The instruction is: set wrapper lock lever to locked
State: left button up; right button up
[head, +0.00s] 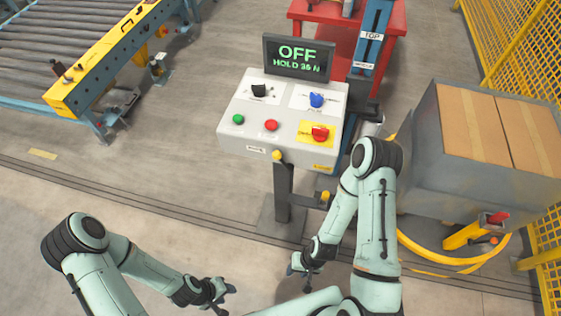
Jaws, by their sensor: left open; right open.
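A grey control console (240,125) stands on a post in the middle of the head view. Another red-tipped lever (497,217) stands on a yellow bracket at the lower right. My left gripper (220,291) is open and empty, low over the floor, apart from the console. My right gripper (299,270) is open and empty, below and in front of the console, touching neither red handle.
The console screen (298,57) reads OFF and HOLD 35 N. A black knob, a blue knob (317,100), green and red buttons share its top. A boxed pallet load (470,130) stands right, by yellow mesh fencing (530,50). A roller conveyor (50,45) is upper left.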

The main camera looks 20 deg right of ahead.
aim_at(276, 154)
jog(key=j+z, duration=0.5)
jog(key=z, duration=0.2)
jog(key=j+z, duration=0.35)
jog(key=k+l, duration=0.05)
jog(key=l, duration=0.1)
